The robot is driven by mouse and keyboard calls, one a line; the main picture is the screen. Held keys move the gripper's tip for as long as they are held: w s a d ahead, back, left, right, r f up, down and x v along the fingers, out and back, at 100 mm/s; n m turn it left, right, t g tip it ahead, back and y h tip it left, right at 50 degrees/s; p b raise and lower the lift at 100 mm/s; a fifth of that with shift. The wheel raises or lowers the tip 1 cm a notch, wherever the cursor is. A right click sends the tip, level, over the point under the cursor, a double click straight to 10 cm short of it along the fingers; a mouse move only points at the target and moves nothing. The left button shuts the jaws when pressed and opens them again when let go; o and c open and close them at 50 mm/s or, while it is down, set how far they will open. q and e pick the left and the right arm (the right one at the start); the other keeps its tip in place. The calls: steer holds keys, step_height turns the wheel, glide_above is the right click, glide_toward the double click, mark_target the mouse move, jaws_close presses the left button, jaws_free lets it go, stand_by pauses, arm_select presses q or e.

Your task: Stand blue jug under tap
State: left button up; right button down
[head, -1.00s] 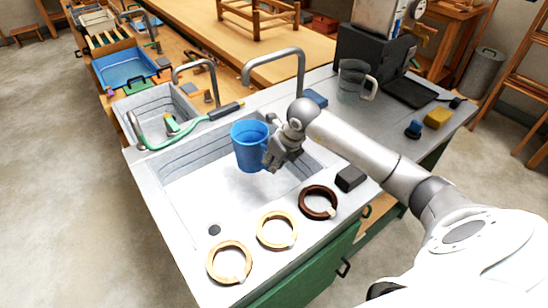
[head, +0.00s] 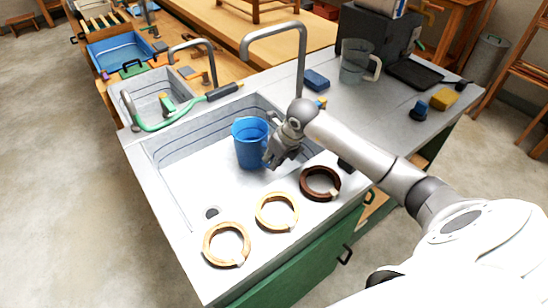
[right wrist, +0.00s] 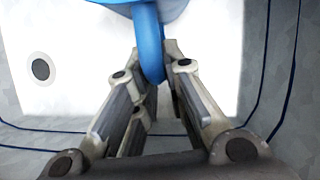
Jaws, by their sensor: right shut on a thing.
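The blue jug (head: 250,143) is upright in the large sink (head: 190,190), in its far right part. In the head view it shows below the spout of the tall grey tap (head: 303,65). I cannot tell whether its base touches the sink floor. My right gripper (head: 271,158) is at the jug's right side, shut on its handle. In the right wrist view the blue handle (right wrist: 150,45) is between the fingers (right wrist: 157,75), with the jug body cut off at the top. My left gripper is not in view.
Two light rings (head: 227,244) and a dark brown ring (head: 320,183) lie on the near rim. A smaller sink (head: 160,95) with a green hose (head: 165,122) is at the left. A clear jug (head: 355,62) stands behind right. The sink's left part is clear.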

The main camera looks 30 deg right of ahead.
steer(key=shift+f+b, duration=0.45)
steer(key=shift+f, duration=0.05)
steer(key=c, duration=1.4)
jaws_free()
